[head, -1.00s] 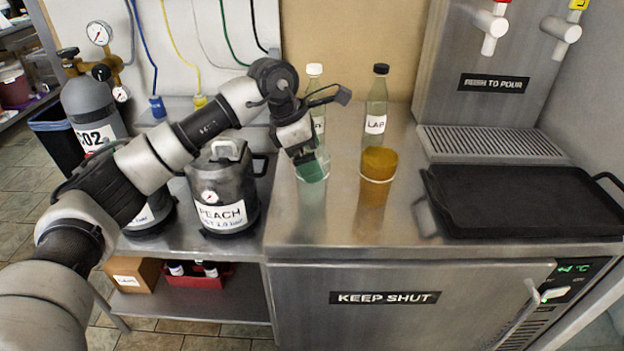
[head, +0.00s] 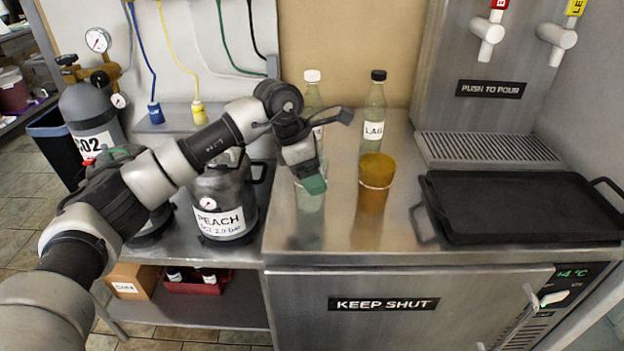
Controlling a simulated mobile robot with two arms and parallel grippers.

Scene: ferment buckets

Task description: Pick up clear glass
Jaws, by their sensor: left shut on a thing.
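The clear glass (head: 322,167) stands on the steel counter near its left end, hard to make out against the metal. Whether the glass's base touches the counter I cannot tell. My right gripper is not in view.
An amber glass (head: 376,170) stands just to the right. Behind are a white-capped bottle (head: 312,92) and a black-capped bottle (head: 375,105). A black tray (head: 520,205) lies at the right, below the taps. A PEACH keg (head: 225,205) stands at the left.

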